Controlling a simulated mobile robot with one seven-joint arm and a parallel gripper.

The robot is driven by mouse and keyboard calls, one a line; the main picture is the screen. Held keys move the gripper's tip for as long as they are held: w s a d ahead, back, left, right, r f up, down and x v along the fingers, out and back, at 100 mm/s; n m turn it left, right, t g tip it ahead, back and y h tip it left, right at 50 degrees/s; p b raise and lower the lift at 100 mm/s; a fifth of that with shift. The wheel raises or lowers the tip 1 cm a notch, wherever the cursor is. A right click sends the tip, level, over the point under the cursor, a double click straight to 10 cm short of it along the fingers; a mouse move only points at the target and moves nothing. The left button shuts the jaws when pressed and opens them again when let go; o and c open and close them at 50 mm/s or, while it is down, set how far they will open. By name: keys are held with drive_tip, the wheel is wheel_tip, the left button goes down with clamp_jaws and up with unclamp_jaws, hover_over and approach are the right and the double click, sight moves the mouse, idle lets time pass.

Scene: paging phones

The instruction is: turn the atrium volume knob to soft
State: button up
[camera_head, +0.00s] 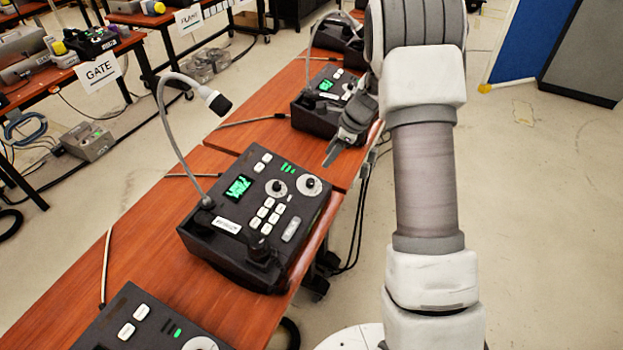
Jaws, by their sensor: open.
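A dark paging console (318,215) with a gooseneck microphone sits on the wooden table in the middle of the view. Its top has a green-lit display (239,187), several white buttons, and two round dials: a left knob (277,187) and a right knob (310,184). Its white name plate (227,225) is too small to read, so I cannot tell which console is atrium. My gripper (334,153) is open and empty, beyond this console's far right corner and in front of a second console (303,120). My arm partly hides that second console.
A third console (135,325) is cut off at the bottom left. The brown table (130,245) runs diagonally, with cables hanging off its right edge. Open floor (530,230) lies right of my arm. Other desks, one with a GATE sign (100,72), stand at the upper left.

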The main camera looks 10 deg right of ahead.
sight(311, 181)
drive_tip(key=x, duration=1.3)
drive_tip(key=shift+c, duration=0.2)
clamp_jaws()
